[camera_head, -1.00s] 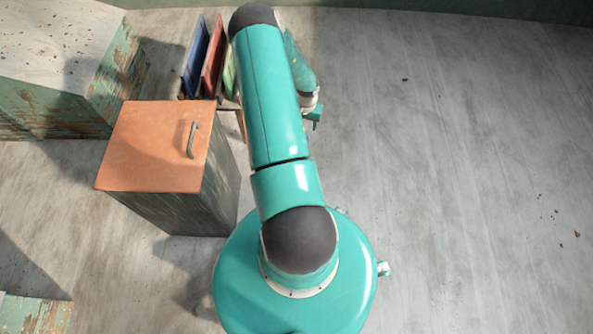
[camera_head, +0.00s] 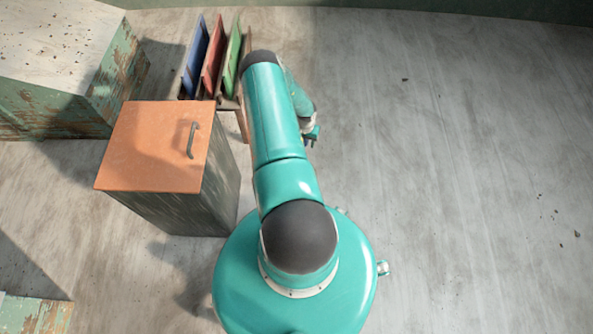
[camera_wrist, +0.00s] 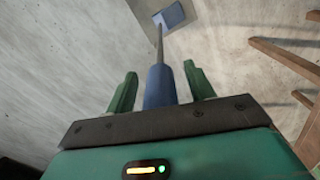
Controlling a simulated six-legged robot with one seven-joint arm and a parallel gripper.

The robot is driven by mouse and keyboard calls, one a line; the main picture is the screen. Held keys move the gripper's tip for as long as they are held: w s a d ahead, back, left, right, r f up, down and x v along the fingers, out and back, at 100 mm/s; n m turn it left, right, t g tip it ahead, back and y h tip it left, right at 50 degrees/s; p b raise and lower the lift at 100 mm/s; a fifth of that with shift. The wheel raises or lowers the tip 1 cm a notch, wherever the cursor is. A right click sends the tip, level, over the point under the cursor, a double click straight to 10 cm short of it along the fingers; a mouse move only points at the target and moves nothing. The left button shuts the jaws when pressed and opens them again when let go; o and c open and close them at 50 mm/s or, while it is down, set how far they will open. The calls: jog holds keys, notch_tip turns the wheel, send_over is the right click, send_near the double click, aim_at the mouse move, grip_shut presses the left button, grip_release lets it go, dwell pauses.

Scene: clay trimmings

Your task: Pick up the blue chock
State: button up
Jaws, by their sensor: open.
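A blue thing, which I take to be the blue chock (camera_wrist: 160,88), shows in the wrist view. It has a thick blue grip, a thin grey rod and a flat blue end piece (camera_wrist: 173,15) farther off against the grey floor. My gripper (camera_wrist: 160,70) has its two green fingers apart, one on each side of the blue grip, with gaps visible on both sides. I cannot tell how deep the grip sits between them. In the head view my gripper (camera_head: 313,137) is a small green shape right of my arm, and I cannot make out the chock there.
A rack holds a blue panel (camera_head: 195,58), a red panel (camera_head: 214,57) and a green panel (camera_head: 232,58). An orange-topped cabinet (camera_head: 150,148) stands left of my base. A peeling green block (camera_head: 60,60) is farther left. Wooden bars (camera_wrist: 285,60) show right.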

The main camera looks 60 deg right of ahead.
jog(key=c, duration=1)
jog(key=shift+r, duration=0.15)
